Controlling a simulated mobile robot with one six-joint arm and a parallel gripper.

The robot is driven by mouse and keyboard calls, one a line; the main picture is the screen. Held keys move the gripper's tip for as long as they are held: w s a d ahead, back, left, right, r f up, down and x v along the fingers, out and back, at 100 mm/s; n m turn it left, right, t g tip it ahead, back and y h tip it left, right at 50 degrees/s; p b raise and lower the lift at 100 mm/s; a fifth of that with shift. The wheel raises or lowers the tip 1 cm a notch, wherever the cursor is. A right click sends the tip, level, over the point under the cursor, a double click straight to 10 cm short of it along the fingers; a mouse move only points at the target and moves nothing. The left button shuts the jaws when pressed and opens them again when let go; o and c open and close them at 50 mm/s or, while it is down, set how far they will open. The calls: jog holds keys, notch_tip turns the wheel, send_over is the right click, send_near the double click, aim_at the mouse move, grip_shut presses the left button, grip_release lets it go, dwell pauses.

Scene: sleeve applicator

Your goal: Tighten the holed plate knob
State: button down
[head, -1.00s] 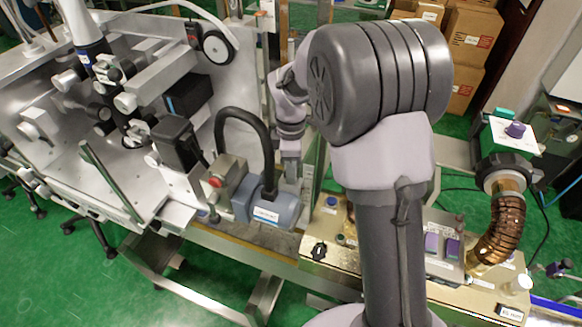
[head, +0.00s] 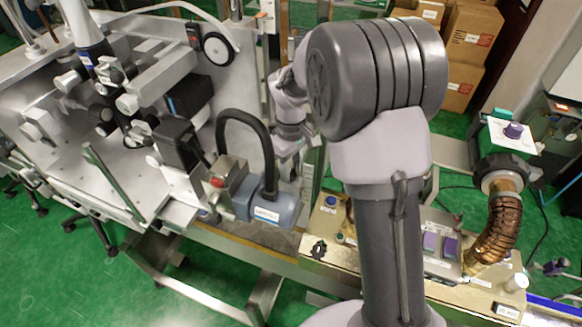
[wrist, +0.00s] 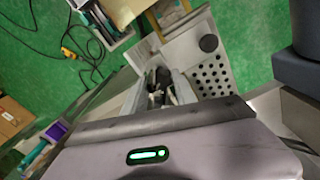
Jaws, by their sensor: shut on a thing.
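In the wrist view my gripper (wrist: 160,95) has its two fingers shut around a small dark piece (wrist: 162,76), which looks like a knob. The fingers hide much of it, so its exact shape is unclear. The light plate with rows of holes (wrist: 212,76) lies just right of the fingers. A round black knob (wrist: 208,43) stands at the plate's upper edge, apart from the fingers. In the head view my gripper (head: 292,148) is behind the blue-grey motor, partly hidden by my arm; the holed plate cannot be made out there.
The blue-grey motor (head: 266,203) with its thick black hose (head: 248,122) stands close left of my gripper. A gold-coloured base (head: 330,240) with knobs and a ribbed copper hose (head: 495,230) is to the right. Cables (wrist: 80,45) lie on the green floor.

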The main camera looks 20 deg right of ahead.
dwell(0.4)
jog(key=c, duration=1)
grip_release()
notch_tip(320, 180, up, 18)
jog(key=p, duration=0.4)
jog(key=shift+f, duration=0.25)
